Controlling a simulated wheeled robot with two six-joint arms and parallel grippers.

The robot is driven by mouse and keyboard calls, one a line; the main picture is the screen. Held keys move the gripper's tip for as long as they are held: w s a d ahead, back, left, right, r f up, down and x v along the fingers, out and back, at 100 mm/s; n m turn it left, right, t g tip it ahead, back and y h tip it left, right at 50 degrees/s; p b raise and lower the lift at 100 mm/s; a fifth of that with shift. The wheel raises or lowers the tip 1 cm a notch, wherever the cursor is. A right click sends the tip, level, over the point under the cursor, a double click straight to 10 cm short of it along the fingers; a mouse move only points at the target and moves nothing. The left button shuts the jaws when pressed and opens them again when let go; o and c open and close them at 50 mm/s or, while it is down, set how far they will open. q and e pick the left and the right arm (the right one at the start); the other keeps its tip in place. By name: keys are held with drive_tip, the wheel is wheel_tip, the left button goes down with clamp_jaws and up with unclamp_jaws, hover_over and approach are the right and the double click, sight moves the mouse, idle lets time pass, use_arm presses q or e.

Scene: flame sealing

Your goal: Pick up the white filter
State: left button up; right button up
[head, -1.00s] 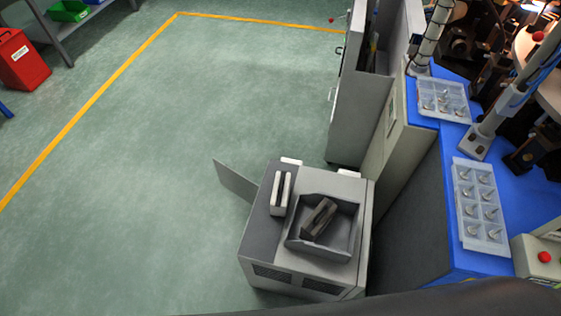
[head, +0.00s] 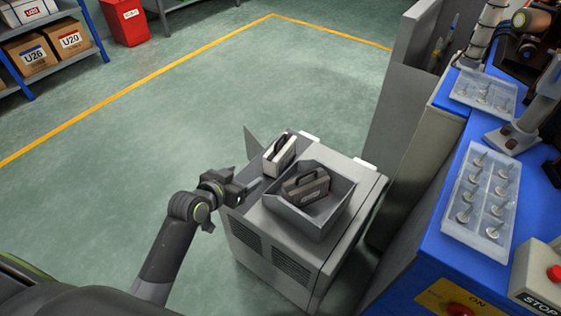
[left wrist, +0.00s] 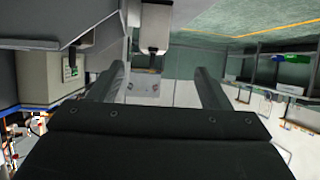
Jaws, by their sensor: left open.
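The white filter (head: 280,154), a pale block with a dark handle, stands in a slot on top of the grey cabinet, beside the grey bin. It seems to be the pale block with a dark end (left wrist: 154,28) at the top middle of the left wrist view. My left gripper (head: 250,186) is open and empty, to the left of the white filter at the cabinet's edge, apart from it. In the left wrist view the two fingers (left wrist: 158,74) are spread below the pale block. My right gripper is not in view.
A darker filter (head: 306,188) lies in the open grey bin (head: 333,222) on the cabinet (head: 283,250). A thin panel (head: 252,152) stands up at the cabinet's far left. A blue bench (head: 432,250) with trays is at the right. The green floor is clear at the left.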

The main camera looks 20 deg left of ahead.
sight(275, 153)
use_arm(q)
drive_tip(key=shift+t+h, duration=0.3)
drive_tip(key=shift+t, duration=0.1)
drive_tip(key=b+x, duration=0.1)
drive_tip(key=x, duration=0.3)
drive_tip(key=r+b+x, duration=0.1)
drive_tip(key=x, duration=0.3)
drive_tip(key=b+x, duration=0.1)
drive_tip(key=x, duration=0.3)
drive_tip(key=shift+w+d+r, duration=0.1)
drive_tip(key=shift+w+r, duration=0.2)
drive_tip(key=shift+r, duration=0.05)
drive_tip(key=x, duration=0.1)
drive_tip(key=b+x, duration=0.1)
drive_tip(key=x, duration=0.3)
drive_tip(key=shift+s+d+b, duration=0.1)
drive_tip(key=shift+d+b, duration=0.2)
drive_tip(key=shift+b, duration=0.05)
drive_tip(key=shift+w+d, duration=0.1)
drive_tip(key=shift+w, duration=0.2)
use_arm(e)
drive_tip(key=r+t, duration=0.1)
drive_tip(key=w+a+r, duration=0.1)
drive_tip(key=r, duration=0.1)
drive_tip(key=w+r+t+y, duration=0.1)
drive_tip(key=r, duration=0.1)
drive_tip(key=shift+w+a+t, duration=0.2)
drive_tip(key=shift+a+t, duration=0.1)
use_arm(q)
drive_tip(key=c, duration=1.1)
